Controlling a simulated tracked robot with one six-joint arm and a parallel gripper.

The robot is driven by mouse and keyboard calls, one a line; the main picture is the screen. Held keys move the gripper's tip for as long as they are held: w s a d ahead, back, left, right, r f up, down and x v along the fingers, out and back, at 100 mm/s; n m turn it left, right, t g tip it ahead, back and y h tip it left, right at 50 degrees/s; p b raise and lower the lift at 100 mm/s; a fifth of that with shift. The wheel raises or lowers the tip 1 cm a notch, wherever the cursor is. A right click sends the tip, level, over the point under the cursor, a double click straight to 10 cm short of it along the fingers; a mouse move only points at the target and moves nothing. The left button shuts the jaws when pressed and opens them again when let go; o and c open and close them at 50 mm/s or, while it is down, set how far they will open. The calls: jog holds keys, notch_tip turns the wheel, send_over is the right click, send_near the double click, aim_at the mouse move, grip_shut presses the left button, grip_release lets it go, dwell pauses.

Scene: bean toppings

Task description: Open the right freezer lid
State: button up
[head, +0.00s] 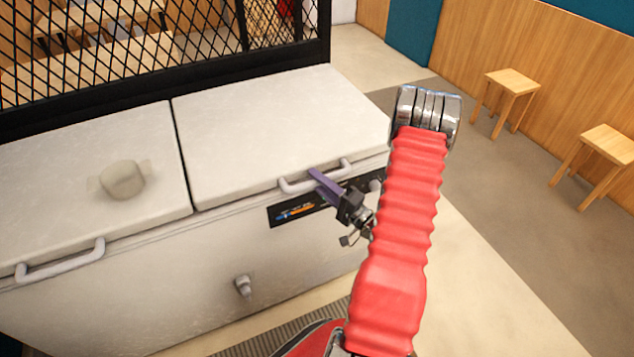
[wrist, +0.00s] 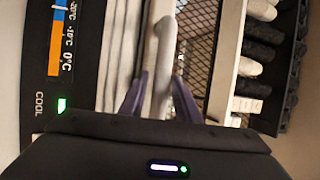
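The right freezer lid (head: 275,125) is white and lies shut, level with the left lid. Its handle (head: 297,186) is a pale bar along the front edge. My gripper (head: 318,178), with purple fingers, is at the middle of this handle in the head view. In the wrist view the handle (wrist: 163,60) passes between the two fingers of my gripper (wrist: 160,85), which stand apart on either side of it. I see no firm grip on the bar. Part of the handle is hidden behind the fingers in the head view.
A black lattice screen (head: 190,35) stands behind the freezer. A control panel (head: 292,212) sits below the right handle. Stools (head: 512,82) stand at the right.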

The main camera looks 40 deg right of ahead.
grip_shut()
jog(key=shift+a+f, duration=0.1)
jog(key=shift+a, duration=0.05)
jog(key=shift+r, duration=0.2)
